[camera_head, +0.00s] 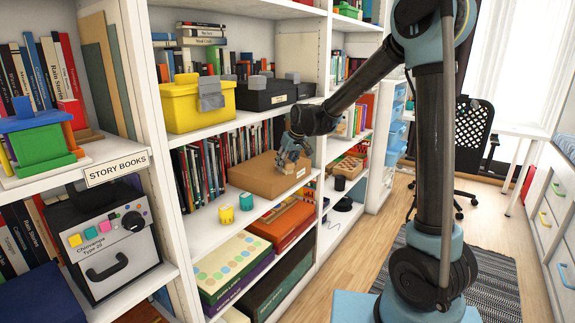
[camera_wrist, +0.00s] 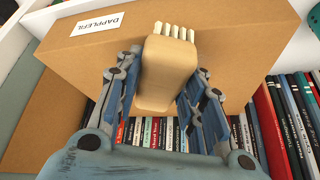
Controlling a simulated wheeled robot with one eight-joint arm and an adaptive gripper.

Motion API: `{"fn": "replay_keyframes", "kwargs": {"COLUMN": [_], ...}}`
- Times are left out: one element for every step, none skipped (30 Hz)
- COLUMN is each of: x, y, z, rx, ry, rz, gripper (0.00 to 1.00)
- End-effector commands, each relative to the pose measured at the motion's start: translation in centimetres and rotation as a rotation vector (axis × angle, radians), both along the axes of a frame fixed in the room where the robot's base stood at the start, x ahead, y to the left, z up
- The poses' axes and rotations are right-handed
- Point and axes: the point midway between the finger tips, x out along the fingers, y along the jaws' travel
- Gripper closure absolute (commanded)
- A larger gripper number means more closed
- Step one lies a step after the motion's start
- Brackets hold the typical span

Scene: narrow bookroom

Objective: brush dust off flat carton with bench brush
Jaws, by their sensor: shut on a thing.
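The flat carton (camera_head: 262,178) is a brown cardboard box lying on the middle shelf. In the wrist view its brown face (camera_wrist: 230,40) carries a white label reading "DAPPLEFIL" (camera_wrist: 97,25). My gripper (camera_head: 291,152) is over the carton's right part. In the wrist view, my gripper (camera_wrist: 162,80) is shut on the bench brush (camera_wrist: 165,72), a tan block with a row of pale bristles at its far end. The bristles are close to the carton, but I cannot tell whether they touch it. I can make out no dust.
Books (camera_head: 200,178) stand left of and behind the carton. Yellow (camera_head: 226,215) and teal (camera_head: 246,201) small cylinders sit in front of it. A yellow box (camera_head: 198,106) and black boxes (camera_head: 262,96) stand on the shelf above. A black cylinder (camera_head: 339,183) is to the right.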

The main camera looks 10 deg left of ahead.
Motion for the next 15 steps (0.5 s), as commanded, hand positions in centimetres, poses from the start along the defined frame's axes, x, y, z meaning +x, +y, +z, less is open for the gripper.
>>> {"fn": "replay_keyframes", "kwargs": {"x": [0.1,0.2,0.3,0.3,0.4,0.5,0.5,0.6,0.6,0.6,0.6,0.6,0.5,0.5,0.4], "y": [0.3,0.5,0.7,0.8,1.0,1.1,1.3,1.3,1.4,1.4,1.4,1.3,1.3,1.2,1.0], "z": [0.0,0.0,-0.1,-0.1,-0.1,-0.1,-0.1,-0.1,-0.1,-0.1,-0.1,-0.1,-0.1,-0.1,-0.1], "rx": [0.000,0.000,0.000,0.000,0.000,0.000,0.000,0.000,0.000,0.000,0.000,0.000,0.000,0.000,0.000], "ry": [0.000,0.000,0.000,0.000,0.000,0.000,0.000,0.000,0.000,0.000,0.000,0.000,0.000,0.000,0.000], "rz": [0.000,0.000,0.000,0.000,0.000,0.000,0.000,0.000,0.000,0.000,0.000,0.000,0.000,0.000,0.000], "gripper": [0.83,0.83,0.83,0.83,0.83,0.83,0.83,0.83,0.83,0.83,0.83,0.83,0.83,0.83,0.83]}}
